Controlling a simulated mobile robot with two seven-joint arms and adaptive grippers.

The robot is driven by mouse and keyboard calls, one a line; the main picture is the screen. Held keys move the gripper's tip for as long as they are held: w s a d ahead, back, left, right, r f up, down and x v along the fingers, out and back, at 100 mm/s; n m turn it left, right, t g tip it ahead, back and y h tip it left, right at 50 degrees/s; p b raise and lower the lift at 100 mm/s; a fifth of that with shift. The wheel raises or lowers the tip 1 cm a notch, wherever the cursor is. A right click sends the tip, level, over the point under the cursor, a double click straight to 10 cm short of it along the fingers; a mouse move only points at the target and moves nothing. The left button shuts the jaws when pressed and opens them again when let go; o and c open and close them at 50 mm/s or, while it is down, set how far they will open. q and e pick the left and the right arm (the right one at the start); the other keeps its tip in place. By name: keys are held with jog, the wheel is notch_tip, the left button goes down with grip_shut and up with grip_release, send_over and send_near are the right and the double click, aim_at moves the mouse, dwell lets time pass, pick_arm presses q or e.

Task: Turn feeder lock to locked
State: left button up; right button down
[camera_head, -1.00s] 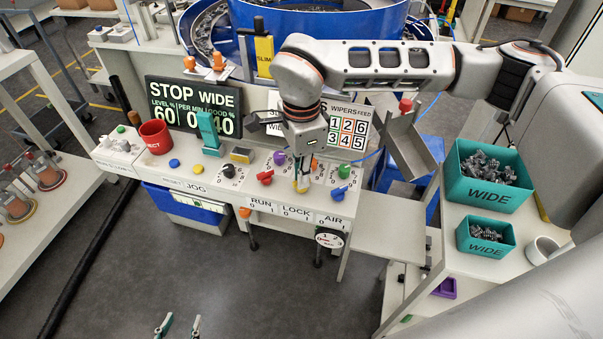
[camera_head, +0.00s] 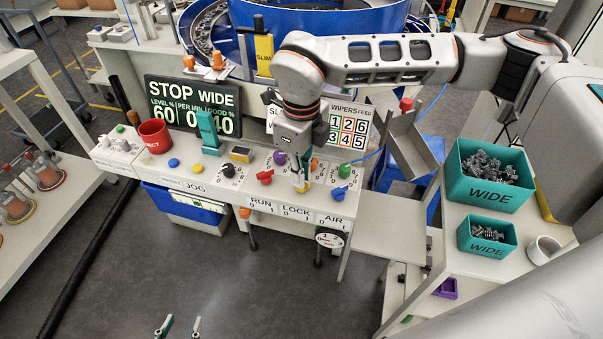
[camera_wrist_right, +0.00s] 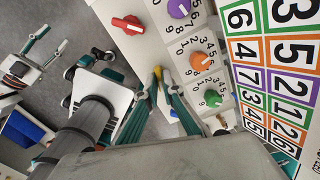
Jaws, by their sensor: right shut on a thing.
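The yellow lock knob (camera_head: 303,188) is on the sloped front panel above the LOCK 0 1 label (camera_head: 296,213). It is mostly covered by my right gripper (camera_head: 301,184), which points down at it. In the right wrist view the right fingertips (camera_wrist_right: 163,76) are closed around the yellow knob (camera_wrist_right: 167,82), and only a little yellow shows between and beside them. The knob's exact angle is hard to read. My left gripper (camera_head: 178,328) is open and empty at the bottom edge of the head view, away from the panel.
A red knob (camera_head: 265,177) above RUN and a blue knob (camera_head: 338,193) above AIR flank the lock knob. Purple (camera_head: 280,158), orange (camera_head: 315,165) and green (camera_head: 344,170) dials sit just behind. A display (camera_head: 195,107) reads STOP WIDE. Teal bins (camera_head: 487,200) stand at right.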

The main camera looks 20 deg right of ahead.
jog(key=m, duration=0.5)
jog(key=shift+m, duration=0.3)
jog(key=shift+w, duration=0.1)
dwell(0.4)
jog(key=c, duration=2.2)
grip_release()
notch_tip(320, 180, up, 12)
jog(key=shift+r, duration=0.1)
